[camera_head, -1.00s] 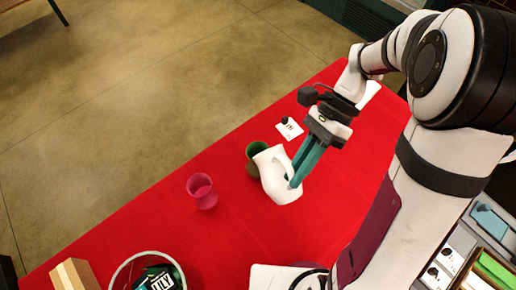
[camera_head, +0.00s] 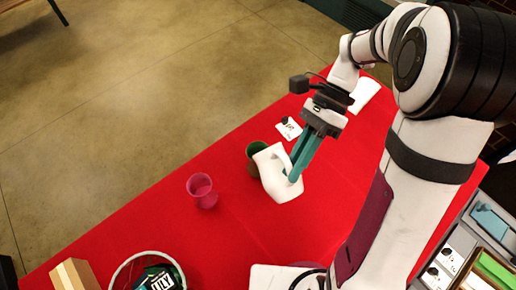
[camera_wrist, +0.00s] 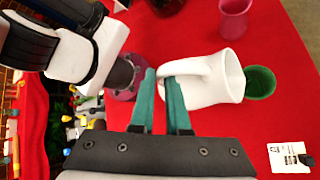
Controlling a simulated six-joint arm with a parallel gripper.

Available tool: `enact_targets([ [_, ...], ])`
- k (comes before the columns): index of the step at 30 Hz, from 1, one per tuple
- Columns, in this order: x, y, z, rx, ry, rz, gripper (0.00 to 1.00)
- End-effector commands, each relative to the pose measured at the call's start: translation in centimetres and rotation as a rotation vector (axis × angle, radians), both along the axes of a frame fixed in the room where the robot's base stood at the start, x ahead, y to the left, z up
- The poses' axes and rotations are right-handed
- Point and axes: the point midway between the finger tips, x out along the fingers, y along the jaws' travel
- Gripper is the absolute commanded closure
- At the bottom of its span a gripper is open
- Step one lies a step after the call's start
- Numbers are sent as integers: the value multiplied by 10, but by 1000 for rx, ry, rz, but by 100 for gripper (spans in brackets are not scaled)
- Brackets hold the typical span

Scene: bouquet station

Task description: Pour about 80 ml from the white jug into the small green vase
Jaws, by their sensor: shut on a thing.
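The white jug (camera_head: 276,176) is held by its handle in my gripper (camera_head: 297,172), whose teal fingers are shut on it. In the wrist view the jug (camera_wrist: 207,88) lies sideways in the picture, its mouth facing the green vase (camera_wrist: 260,82). In the head view the small green vase (camera_head: 256,150) is just behind the jug, partly hidden by it. The jug's rim is close beside the vase's opening; I cannot tell whether they touch. No stream of water is visible, and the water level in either cannot be seen.
A pink vase (camera_head: 202,190) stands to the left on the red table (camera_head: 160,235). A white card with a black clip (camera_head: 289,129) lies behind the green vase.

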Motion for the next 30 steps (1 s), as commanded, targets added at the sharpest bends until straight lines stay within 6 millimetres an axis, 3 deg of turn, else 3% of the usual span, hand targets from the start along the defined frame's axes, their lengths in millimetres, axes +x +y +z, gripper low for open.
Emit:
enact_targets([
  [30,4,3,5,-32,47,0,100],
])
